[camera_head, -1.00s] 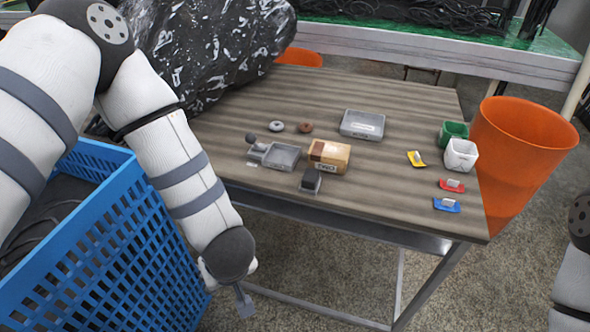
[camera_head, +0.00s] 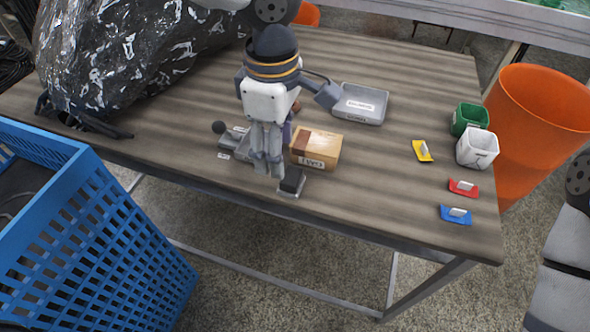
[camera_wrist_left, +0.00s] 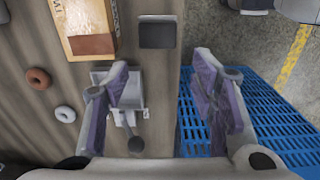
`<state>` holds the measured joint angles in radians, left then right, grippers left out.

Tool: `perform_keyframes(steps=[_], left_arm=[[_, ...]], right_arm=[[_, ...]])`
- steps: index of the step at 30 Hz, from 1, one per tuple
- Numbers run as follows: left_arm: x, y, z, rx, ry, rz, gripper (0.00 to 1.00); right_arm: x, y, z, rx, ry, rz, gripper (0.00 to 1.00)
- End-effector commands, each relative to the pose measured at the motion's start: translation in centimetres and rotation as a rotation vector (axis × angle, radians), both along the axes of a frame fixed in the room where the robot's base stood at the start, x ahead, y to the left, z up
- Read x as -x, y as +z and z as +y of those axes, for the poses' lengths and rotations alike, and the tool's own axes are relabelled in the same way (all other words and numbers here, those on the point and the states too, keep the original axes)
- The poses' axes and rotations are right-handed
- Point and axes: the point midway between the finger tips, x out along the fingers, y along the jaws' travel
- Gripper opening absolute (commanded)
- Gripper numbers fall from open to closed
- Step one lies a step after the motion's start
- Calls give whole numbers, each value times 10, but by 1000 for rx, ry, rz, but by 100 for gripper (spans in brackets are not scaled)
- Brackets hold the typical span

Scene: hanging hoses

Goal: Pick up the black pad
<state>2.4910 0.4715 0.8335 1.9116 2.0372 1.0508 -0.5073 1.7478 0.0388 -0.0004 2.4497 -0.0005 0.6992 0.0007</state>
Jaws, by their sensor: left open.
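The black pad (camera_head: 292,181) is a small dark block near the table's front edge, just in front of the cardboard box. In the left wrist view the black pad (camera_wrist_left: 157,33) shows as a dark square ahead of the fingers, close to the table edge. My left gripper (camera_head: 268,168) points down over the table, just left of the pad. In the left wrist view the left gripper (camera_wrist_left: 163,72) has its fingers wide apart, with the pad beyond the tips and nothing gripped. My right gripper is out of view.
A cardboard box (camera_head: 316,149) stands directly behind the pad. A larger grey tray (camera_head: 361,103) lies behind. A blue crate (camera_head: 110,240) stands below, front left.

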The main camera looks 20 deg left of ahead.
Motion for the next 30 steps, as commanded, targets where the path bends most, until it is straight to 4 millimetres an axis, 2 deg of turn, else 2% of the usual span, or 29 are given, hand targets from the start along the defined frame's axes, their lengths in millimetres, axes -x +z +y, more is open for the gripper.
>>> perform_keyframes(steps=[1,5,12,20,22,25,26,28,29,30], left_arm=[[1,-13,0,-1,0,7,52],[0,-27,-1,-1,0,5,52],[-1,-70,-11,-2,1,5,52],[-2,-74,-11,-1,0,-3,52],[-2,-74,-11,-1,0,-3,40],[-2,-74,-11,-1,0,-2,18],[-2,-74,-11,-1,0,-2,14],[-2,-74,-11,-1,0,-2,14],[-2,-74,-11,-1,0,-2,9],[-2,-74,-11,-1,0,-2,9]], right_arm=[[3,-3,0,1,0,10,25],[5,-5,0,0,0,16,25],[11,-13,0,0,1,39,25],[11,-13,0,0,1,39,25],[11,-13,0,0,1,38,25],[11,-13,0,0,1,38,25],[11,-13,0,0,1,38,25],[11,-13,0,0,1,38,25],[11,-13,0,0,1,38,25],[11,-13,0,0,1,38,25]])
